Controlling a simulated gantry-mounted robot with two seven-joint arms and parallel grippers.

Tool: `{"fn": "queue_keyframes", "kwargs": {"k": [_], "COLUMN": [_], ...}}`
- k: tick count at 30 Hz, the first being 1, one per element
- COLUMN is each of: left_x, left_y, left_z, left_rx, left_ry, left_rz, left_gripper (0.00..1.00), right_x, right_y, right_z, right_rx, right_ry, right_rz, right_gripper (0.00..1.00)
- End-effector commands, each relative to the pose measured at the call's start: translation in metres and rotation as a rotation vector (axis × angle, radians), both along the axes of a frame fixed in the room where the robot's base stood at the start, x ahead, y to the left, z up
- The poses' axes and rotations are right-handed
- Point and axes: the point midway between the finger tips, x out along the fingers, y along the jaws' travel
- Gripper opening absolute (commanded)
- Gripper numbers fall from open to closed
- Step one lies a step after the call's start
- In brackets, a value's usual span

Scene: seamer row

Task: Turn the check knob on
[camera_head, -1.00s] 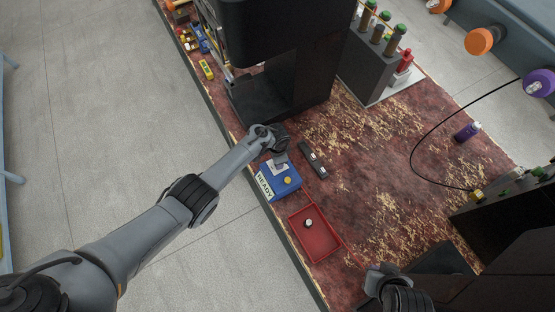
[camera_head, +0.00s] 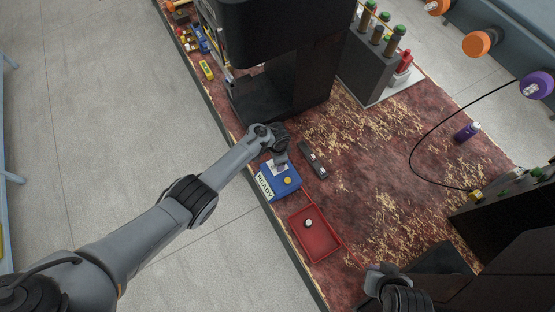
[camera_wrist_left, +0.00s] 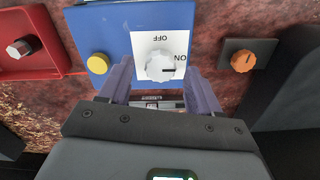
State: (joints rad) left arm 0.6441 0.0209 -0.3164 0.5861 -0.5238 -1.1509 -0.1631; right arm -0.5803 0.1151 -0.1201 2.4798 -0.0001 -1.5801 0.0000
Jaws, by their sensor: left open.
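The check knob (camera_wrist_left: 159,66) is a white round knob on a white plate marked OFF and ON, on a blue box (camera_head: 268,192) with a READY label. A dark mark on the knob points right, towards the ON side. In the left wrist view, my left gripper (camera_wrist_left: 160,88) is open, with one finger on each side of the knob and gaps showing between. In the head view, the left gripper (camera_head: 280,158) is over the back of the box and hides the knob. My right gripper (camera_head: 378,276) is at the bottom; its fingers are not clear.
A yellow button (camera_wrist_left: 98,63) is on the same box. A red tray (camera_head: 318,250) with a small hex-shaped piece is in front of the box. A dark plate with an orange knob (camera_wrist_left: 242,60) lies on the other side. A tall black machine (camera_head: 295,85) stands behind.

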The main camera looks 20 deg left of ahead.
Motion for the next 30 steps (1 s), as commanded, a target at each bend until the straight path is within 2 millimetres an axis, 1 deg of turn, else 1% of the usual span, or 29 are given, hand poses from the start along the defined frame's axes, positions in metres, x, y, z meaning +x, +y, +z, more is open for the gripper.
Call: {"fn": "queue_keyframes", "kwargs": {"k": [1,7,12,15,21,30], "left_x": [0.001,0.0,0.0,0.0,0.0,0.0], "left_y": [0.0,0.001,0.0,0.0,0.0,0.0], "left_z": [0.01,0.044,0.071,0.084,0.097,0.099], "left_rx": [0.0,0.0,0.0,-0.001,0.001,0.001], "left_ry": [-0.001,-0.002,-0.001,-0.002,0.001,0.001], "left_rz": [0.0,0.001,0.0,0.0,0.0,0.0], "left_gripper": [0.63,0.63,0.63,0.63,0.63,0.63], "right_x": [0.0,0.0,0.0,0.0,0.0,0.0], "right_y": [0.0,0.0,0.0,0.0,-0.002,-0.002], "right_z": [0.007,0.022,0.031,0.034,0.037,0.037], "right_rx": [0.001,0.0,0.0,-0.002,-0.008,-0.009], "right_ry": [0.0,0.0,0.0,0.0,0.0,0.0], "right_rz": [-0.001,-0.001,0.0,0.001,0.006,0.006], "right_gripper": [0.0,0.0,0.0,0.0,0.0,0.0]}}
